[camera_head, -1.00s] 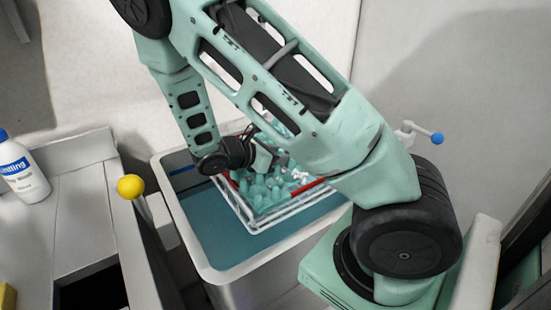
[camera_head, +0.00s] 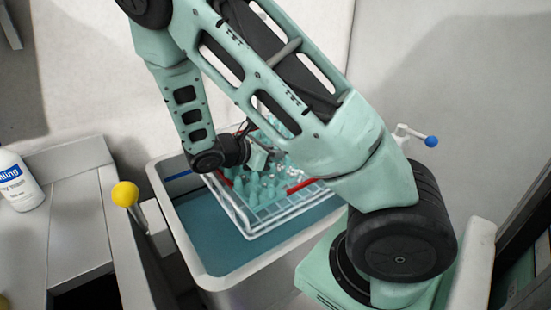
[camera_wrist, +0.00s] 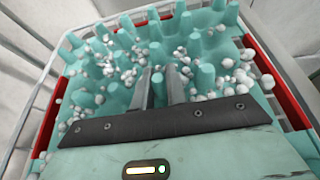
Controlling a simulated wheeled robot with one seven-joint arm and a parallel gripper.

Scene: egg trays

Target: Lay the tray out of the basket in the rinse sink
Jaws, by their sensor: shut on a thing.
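The teal tray (camera_head: 262,188), studded with pegs, is at the wire basket (camera_head: 262,232) with red side strips. My gripper (camera_head: 258,158) reaches down to the tray's far part. In the wrist view, the two fingers (camera_wrist: 160,88) are shut on the tray (camera_wrist: 118,97) at a peg among others, with white foam beads scattered around. The basket's bare wire floor shows at its near right side. The basket is at the far right part of a sink (camera_head: 208,280) holding blue-green water (camera_head: 215,235). My arm hides part of basket and tray; the exact grip is partly hidden.
A lever with a blue knob (camera_head: 431,141) stands right of the sink. A yellow ball knob on a post (camera_head: 125,194) stands left of it. A white bottle (camera_head: 17,183) is on the left counter (camera_head: 75,215). Water lies open at the sink's near left.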

